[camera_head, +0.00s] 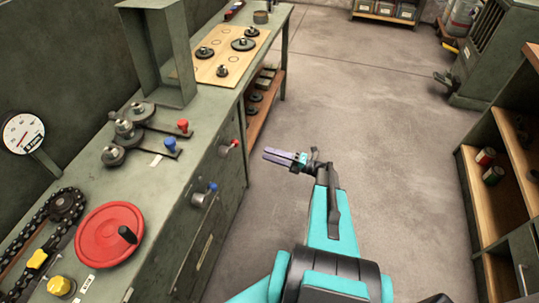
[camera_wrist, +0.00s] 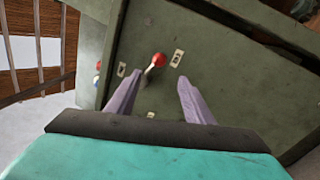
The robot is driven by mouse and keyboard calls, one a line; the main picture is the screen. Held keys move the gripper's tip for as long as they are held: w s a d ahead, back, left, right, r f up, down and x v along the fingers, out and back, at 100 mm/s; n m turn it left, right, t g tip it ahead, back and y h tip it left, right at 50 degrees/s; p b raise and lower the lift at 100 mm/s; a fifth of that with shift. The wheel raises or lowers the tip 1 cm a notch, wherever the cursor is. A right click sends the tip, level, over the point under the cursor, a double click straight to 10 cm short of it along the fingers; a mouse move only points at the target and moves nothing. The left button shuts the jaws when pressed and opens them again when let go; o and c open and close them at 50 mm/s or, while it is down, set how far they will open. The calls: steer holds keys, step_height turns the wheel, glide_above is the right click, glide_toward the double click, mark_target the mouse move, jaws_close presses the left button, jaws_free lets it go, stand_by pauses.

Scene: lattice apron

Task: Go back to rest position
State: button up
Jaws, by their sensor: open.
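My gripper (camera_head: 284,157) is at the end of my teal arm, over the open floor just right of the green workbench (camera_head: 165,200) in the head view. In the wrist view my gripper (camera_wrist: 158,92) shows two purple fingers, apart, with nothing between them. Beyond the fingertips is a green panel of the bench with a red-knobbed lever (camera_wrist: 158,59). The lever stands apart from the fingers. In the head view a red-knobbed lever (camera_head: 233,144) and a blue-knobbed lever (camera_head: 212,188) stick out from the bench front.
The bench top holds a red handwheel (camera_head: 108,236), a chain, a yellow knob (camera_head: 61,286), a gauge (camera_head: 21,132) and a wooden board (camera_head: 217,70) with gears. Shelves (camera_head: 510,150) stand at the right. The grey floor (camera_head: 380,120) between is clear.

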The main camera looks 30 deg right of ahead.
stand_by(0.3)
steer(key=s+a+f+n+g+h, duration=0.1)
steer(key=s+a+f+n+g, duration=0.4)
steer(key=a, duration=0.4)
steer(key=s+a+f+n+g, duration=0.3)
steer(key=s+a+n+g, duration=0.1)
steer(key=a+n, duration=0.4)
steer(key=s+a+f+n+g+h, duration=0.1)
steer(key=s+a+f+n+g, duration=0.35)
steer(key=a, duration=0.55)
steer(key=s+a+f+n+g+h, duration=0.1)
steer(key=s+f+n+g+h, duration=0.1)
steer(key=s+n, duration=0.3)
steer(key=s+a+f+n+g+h, duration=0.2)
steer(key=s+n+g, duration=0.1)
steer(key=s+n, duration=0.25)
steer(key=s+d+n+g+h, duration=0.1)
steer(key=s+d+n+h, duration=0.3)
steer(key=s+n+h, duration=0.4)
steer(key=n, duration=0.6)
steer(key=shift+d+n+g, duration=0.15)
steer(key=shift+n+g, duration=0.2)
steer(key=shift+n, duration=0.05)
steer(key=shift+f, duration=0.1)
